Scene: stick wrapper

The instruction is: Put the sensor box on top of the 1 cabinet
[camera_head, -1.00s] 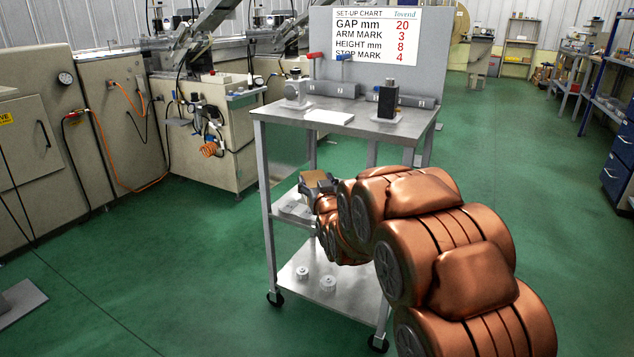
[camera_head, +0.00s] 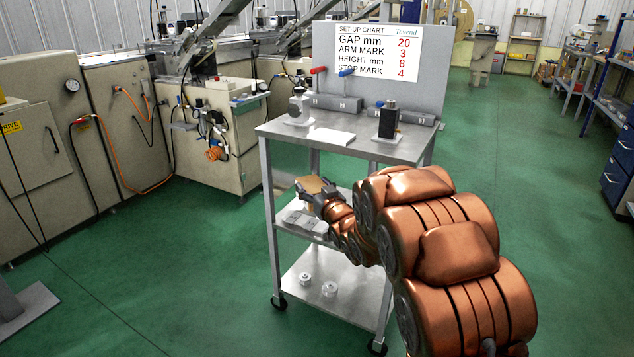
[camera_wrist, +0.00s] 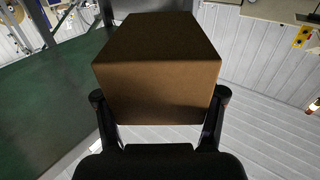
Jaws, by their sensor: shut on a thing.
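My gripper (camera_head: 318,194) is shut on a plain brown box (camera_wrist: 158,88), apparently the sensor box. In the wrist view the box sits between the two dark fingers (camera_wrist: 158,112). In the head view only a small brown part of the box (camera_head: 312,184) shows, just in front of the trolley's upper shelf and below its level. Beige cabinets stand at the left: one with a yellow label (camera_head: 35,155), one with an orange cable (camera_head: 128,150) and one with hoses (camera_head: 235,150). I cannot read a number 1 on any of them.
A metal trolley (camera_head: 268,180) stands close to my gripper, with a set-up chart board (camera_head: 372,52), black and white devices and a white pad on top. Lower shelves hold grey parts and white knobs (camera_head: 329,289). Green floor (camera_head: 150,265) is clear between trolley and cabinets.

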